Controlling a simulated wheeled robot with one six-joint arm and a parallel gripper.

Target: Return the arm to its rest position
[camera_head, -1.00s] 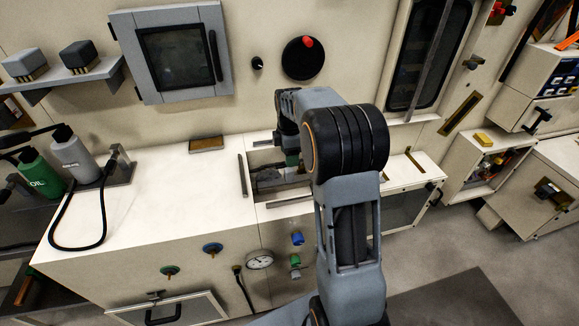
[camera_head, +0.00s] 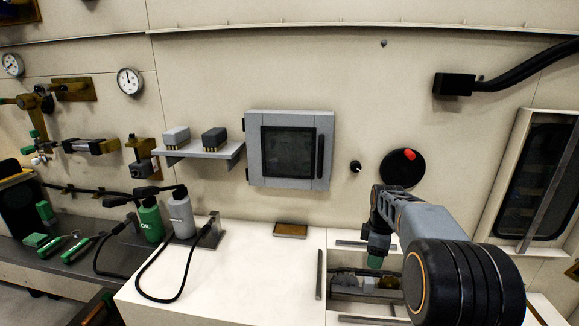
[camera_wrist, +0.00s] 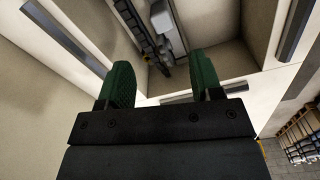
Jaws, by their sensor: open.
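My gripper (camera_head: 376,256) hangs just above the rectangular opening (camera_head: 345,284) in the white counter, with my arm bent over from the right. In the wrist view its two green finger pads (camera_wrist: 160,84) stand apart with nothing between them. Beyond the pads I see the inside of the opening, with a grey and black part (camera_wrist: 163,20) lying in it. In the head view the floor of the opening is partly hidden behind my arm.
A sliding-rail edge (camera_head: 319,274) borders the opening on the left. The white counter (camera_head: 230,280) is mostly clear there. Green and grey bottles (camera_head: 181,215) with a black hose stand further left. A grey-framed cabinet (camera_head: 290,150), a shelf (camera_head: 205,151) and a red-knobbed black disc (camera_head: 402,168) are on the wall.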

